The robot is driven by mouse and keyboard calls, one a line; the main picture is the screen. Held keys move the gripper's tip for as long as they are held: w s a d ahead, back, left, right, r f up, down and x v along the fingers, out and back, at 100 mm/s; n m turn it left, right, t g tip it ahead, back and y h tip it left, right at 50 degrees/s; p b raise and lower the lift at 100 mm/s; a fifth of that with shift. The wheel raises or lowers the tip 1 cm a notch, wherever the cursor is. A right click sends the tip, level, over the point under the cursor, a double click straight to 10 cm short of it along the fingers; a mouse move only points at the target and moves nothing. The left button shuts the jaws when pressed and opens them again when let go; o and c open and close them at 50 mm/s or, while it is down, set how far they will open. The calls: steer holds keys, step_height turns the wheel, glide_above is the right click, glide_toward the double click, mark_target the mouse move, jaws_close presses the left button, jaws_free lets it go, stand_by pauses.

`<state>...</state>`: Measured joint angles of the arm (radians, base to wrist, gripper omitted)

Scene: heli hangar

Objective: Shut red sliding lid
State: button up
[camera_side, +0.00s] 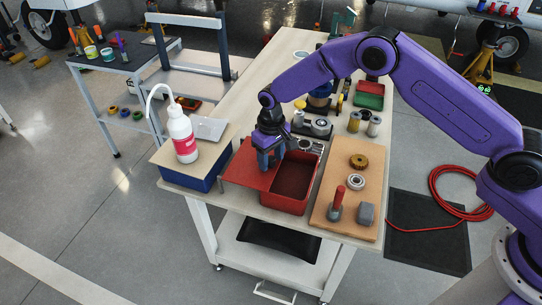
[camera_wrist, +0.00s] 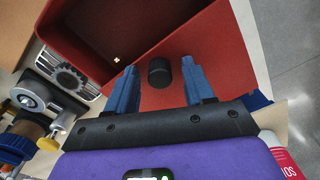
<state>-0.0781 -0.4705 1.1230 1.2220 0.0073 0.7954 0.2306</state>
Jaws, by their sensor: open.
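The red sliding lid (camera_side: 243,166) sits pulled out to the left of the red box (camera_side: 285,207), leaving the box's right part open and empty-looking. In the wrist view the lid (camera_wrist: 222,50) carries a black knob (camera_wrist: 159,72), and the open box interior is at upper left. My gripper (camera_side: 269,163) is over the lid, pointing down. In the wrist view its blue fingers (camera_wrist: 160,88) are open, one on each side of the knob, with gaps visible. The knob is hidden in the side view. I cannot tell how low the fingertips are relative to it.
A white bottle (camera_side: 182,138) stands on a blue box with a wooden top (camera_side: 160,155) left of the lid. A wooden board (camera_side: 325,222) with a red-handled tool and metal parts lies right of the box. Bearings and gears (camera_side: 320,126) stand behind.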

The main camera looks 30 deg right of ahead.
jaws_close()
steer(key=s+d, duration=0.7)
steer(key=shift+s+d, duration=0.3)
steer(key=shift+d, duration=0.05)
jaws_free()
step_height(320, 180, up, 18)
steer(key=shift+f, duration=0.25)
stand_by(0.5)
stand_by(0.4)
steer(key=s+d+r+n, duration=0.1)
steer(key=s+d+n, duration=0.2)
steer(key=s, duration=0.7)
steer(key=s+d+r+n, duration=0.1)
steer(key=s+d+n, duration=0.2)
steer(key=s+d, duration=0.3)
steer(key=s+d+r+n, duration=0.2)
steer(key=s+d+n, duration=0.1)
steer(key=s, duration=1.1)
steer(key=shift+s+d, duration=0.35)
steer(key=shift+d, duration=0.35)
